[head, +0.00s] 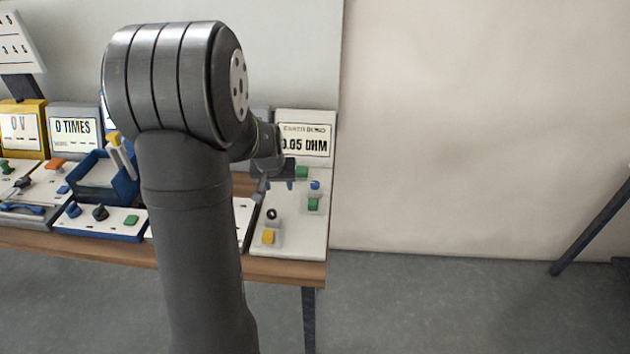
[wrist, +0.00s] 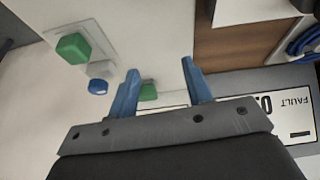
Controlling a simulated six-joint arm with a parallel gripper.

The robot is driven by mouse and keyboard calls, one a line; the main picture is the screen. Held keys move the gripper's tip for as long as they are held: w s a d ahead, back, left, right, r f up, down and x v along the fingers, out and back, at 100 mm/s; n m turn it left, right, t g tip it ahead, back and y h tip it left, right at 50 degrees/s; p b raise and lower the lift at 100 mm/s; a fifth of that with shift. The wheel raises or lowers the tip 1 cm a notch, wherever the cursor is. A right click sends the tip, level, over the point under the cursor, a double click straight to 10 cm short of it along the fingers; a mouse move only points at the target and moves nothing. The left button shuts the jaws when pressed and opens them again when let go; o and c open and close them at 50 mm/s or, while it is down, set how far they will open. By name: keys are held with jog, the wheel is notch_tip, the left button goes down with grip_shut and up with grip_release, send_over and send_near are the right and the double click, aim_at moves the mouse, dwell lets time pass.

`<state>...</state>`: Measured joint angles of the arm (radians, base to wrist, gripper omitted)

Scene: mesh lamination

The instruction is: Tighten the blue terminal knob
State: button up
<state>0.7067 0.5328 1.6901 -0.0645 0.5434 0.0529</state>
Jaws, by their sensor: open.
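The blue terminal knob (head: 315,185) is a small round knob on the white panel at the right end of the bench. It also shows in the wrist view (wrist: 97,86), left of my gripper (wrist: 159,66). My gripper is open with nothing between its blue fingers, and the knob lies outside them, apart from the left finger.
A display (head: 304,140) reading 0.05 OHM stands behind the panel. A black ring-like part (head: 272,214) and a yellow button (head: 268,236) are on the panel's front. Several other stations, including a blue-framed one (head: 101,222), fill the bench's left. Right of the bench is open floor.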

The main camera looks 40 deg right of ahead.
jog(key=s+d+r+n+g+y, duration=0.1)
jog(key=d+r+n+g, duration=0.1)
jog(key=d+r+n, duration=0.55)
jog(key=n+g+y, duration=0.1)
jog(key=n+y, duration=0.1)
jog(key=n, duration=1.1)
send_near(315, 183)
notch_tip(315, 183, down, 8)
jog(key=shift+d+f, duration=0.1)
jog(key=shift+f, duration=0.05)
jog(key=shift+c, duration=0.3)
jog(key=c, duration=0.9)
